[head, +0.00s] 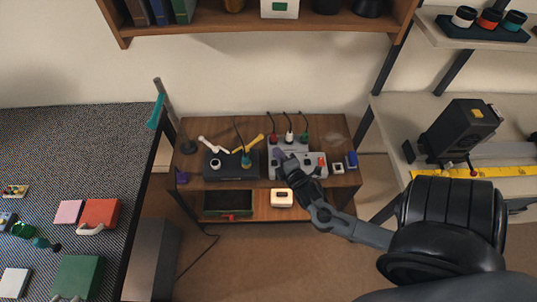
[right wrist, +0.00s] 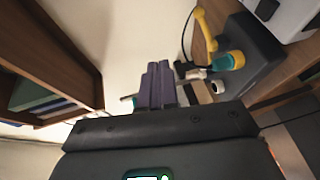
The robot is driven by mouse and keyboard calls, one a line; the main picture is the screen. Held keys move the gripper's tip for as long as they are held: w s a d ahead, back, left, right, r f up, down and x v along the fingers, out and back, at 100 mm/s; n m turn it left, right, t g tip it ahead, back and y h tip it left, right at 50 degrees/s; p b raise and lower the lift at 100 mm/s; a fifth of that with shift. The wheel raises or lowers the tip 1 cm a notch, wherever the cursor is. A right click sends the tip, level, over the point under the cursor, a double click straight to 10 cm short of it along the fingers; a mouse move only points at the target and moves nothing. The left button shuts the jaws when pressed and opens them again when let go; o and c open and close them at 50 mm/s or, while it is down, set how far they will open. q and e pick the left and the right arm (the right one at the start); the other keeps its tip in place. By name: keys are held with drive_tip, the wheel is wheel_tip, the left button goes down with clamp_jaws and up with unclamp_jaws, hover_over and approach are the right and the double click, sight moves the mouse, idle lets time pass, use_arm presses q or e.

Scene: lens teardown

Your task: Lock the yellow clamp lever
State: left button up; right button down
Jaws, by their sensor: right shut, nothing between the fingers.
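The yellow clamp lever (head: 254,142) sticks up at a slant from the right part of a dark fixture box (head: 222,171) on the wooden bench. In the right wrist view the yellow lever (right wrist: 206,30) stands at upper right, beside a teal cylinder (right wrist: 228,61) on the dark box. My right gripper (head: 281,156) has purple fingers and is to the right of the lever, over the grey device, apart from the lever. Its fingers (right wrist: 155,85) are shut and empty in the right wrist view. My left gripper is not in view.
A white lever (head: 212,145) rises from the dark box's left side. A grey device (head: 312,160) with cables stands right of the box. A shelf (head: 260,22) hangs above the back.

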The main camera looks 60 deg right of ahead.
use_arm(q)
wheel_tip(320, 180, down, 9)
drive_tip(key=b, duration=0.7)
use_arm(e)
wheel_tip(320, 180, down, 9)
drive_tip(key=d, duration=0.1)
drive_tip(key=shift+s+d, duration=0.15)
drive_tip(key=shift+s, duration=0.05)
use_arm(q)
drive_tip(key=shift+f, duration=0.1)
use_arm(e)
drive_tip(key=shift+w, duration=0.1)
use_arm(q)
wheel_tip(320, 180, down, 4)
drive_tip(key=b, duration=0.4)
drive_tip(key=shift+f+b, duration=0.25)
drive_tip(key=shift+b, duration=0.15)
use_arm(e)
drive_tip(key=x, duration=1.4)
drive_tip(key=shift+d, duration=0.1)
